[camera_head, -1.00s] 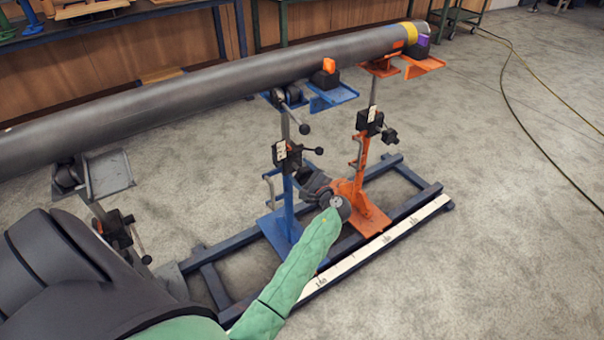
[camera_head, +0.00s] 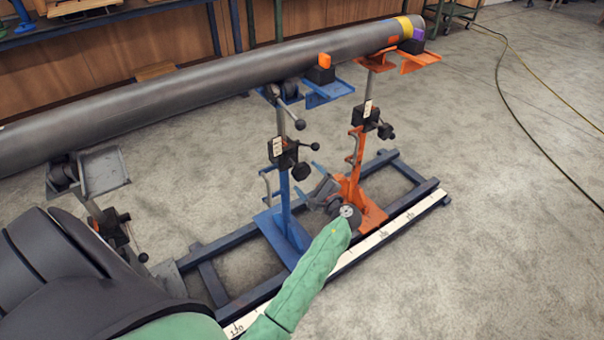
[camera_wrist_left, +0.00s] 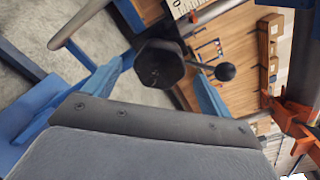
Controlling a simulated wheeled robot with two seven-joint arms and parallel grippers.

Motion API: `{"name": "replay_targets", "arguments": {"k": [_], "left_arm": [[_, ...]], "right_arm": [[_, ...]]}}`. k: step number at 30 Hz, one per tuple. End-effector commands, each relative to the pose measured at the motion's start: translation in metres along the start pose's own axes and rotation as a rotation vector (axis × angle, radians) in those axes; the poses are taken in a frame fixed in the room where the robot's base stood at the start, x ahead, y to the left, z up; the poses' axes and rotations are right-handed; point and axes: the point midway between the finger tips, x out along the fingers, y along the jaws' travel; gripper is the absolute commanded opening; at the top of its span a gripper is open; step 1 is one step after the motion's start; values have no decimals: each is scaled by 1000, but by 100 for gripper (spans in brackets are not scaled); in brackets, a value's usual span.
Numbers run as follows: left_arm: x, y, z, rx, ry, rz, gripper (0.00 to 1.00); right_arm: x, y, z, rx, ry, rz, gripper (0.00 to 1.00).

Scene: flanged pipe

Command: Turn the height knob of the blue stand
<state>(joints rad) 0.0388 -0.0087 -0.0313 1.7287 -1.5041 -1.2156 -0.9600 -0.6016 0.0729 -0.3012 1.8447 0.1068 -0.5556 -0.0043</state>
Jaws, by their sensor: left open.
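The blue stand (camera_head: 284,195) stands upright on the dark blue base frame, under the long grey pipe (camera_head: 200,92). Its height knob (camera_head: 301,171) is a black round knob on the right of the black clamp block. My left gripper (camera_head: 309,182) is open, just below and right of the knob, its light blue fingers pointing towards it. In the left wrist view the knob (camera_wrist_left: 160,64) shows ahead between the two open fingers; I cannot tell whether they reach around it. No contact is visible. My right gripper is out of view.
The orange stand (camera_head: 356,175) is close to the right of my left gripper. A black ball-ended lever (camera_head: 314,146) sticks out above the knob. Another stand with a grey tray (camera_head: 104,172) is at the left. Open floor lies to the right.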

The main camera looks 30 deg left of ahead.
Motion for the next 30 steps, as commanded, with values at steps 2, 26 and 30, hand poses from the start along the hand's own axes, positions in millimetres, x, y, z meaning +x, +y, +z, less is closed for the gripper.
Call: {"name": "replay_targets", "arguments": {"k": [2,26,30], "left_arm": [[-10,1,-1,0,1,2,84],[-57,12,-81,-541,449,106,84],[-99,33,-116,-767,664,239,84]], "right_arm": [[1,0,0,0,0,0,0],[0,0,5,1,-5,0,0],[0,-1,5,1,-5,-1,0]]}}
